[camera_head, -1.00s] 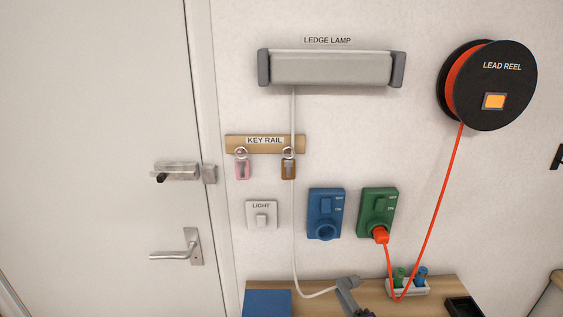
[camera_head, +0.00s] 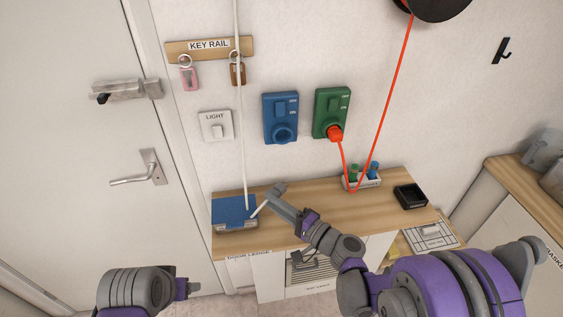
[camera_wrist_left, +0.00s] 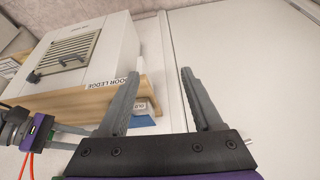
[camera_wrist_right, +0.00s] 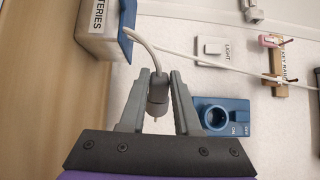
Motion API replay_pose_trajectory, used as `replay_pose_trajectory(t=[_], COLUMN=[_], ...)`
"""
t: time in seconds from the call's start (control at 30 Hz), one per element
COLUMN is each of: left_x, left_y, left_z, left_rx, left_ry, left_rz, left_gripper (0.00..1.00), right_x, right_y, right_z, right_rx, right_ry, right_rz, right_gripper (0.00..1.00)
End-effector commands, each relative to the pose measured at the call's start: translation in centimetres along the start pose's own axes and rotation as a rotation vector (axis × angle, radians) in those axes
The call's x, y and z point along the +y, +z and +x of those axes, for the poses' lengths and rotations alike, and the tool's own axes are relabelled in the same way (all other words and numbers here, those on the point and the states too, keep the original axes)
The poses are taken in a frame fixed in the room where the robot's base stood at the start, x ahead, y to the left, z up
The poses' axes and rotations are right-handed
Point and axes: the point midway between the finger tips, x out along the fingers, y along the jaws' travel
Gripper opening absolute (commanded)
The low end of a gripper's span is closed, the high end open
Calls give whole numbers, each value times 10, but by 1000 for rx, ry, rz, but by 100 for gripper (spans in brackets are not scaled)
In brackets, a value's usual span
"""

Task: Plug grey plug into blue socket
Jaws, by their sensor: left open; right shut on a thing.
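The grey plug (camera_wrist_right: 157,95) is between the fingers of my right gripper (camera_wrist_right: 159,76), its pins pointing to the bottom of the right wrist view. A white cable runs from it. In the head view my right gripper (camera_head: 279,190) is over the ledge, below the blue socket (camera_head: 281,118); plug and fingers are hard to separate there. The blue socket also shows in the right wrist view (camera_wrist_right: 222,115), its round opening empty, right of the plug and apart from it. My left gripper (camera_wrist_left: 158,75) is open and empty; its fingers are not clear in the head view.
A green socket (camera_head: 331,112) right of the blue one holds an orange plug (camera_head: 335,132) with a hanging orange lead. A blue-topped batteries box (camera_head: 234,212), a small bottle tray (camera_head: 361,181) and a black tray (camera_head: 410,196) stand on the wooden ledge (camera_head: 330,212). The door is at left.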

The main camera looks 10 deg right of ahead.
Motion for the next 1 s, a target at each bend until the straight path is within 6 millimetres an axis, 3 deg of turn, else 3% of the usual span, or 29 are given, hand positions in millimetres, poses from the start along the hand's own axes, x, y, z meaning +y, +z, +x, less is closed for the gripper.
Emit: replay_pose_trajectory(t=[0.03,0.2,0.5,0.8,1.0], left_x=[5,25,73,134,177], left_y=[-25,-96,-200,-269,-291], left_z=[-8,-29,-51,-56,-51], left_rx=[-15,-68,-159,-246,-302], left_ry=[9,32,73,111,135], left_rz=[30,138,326,515,642], left_gripper=[77,79,79,79,79], right_x=[0,0,0,0,0], right_y=[0,0,0,0,0], right_z=[0,0,0,0,0], right_rx=[0,1,2,2,2], right_ry=[0,0,0,0,0], right_rz=[0,0,0,0,0], right_gripper=[0,0,0,0,0])
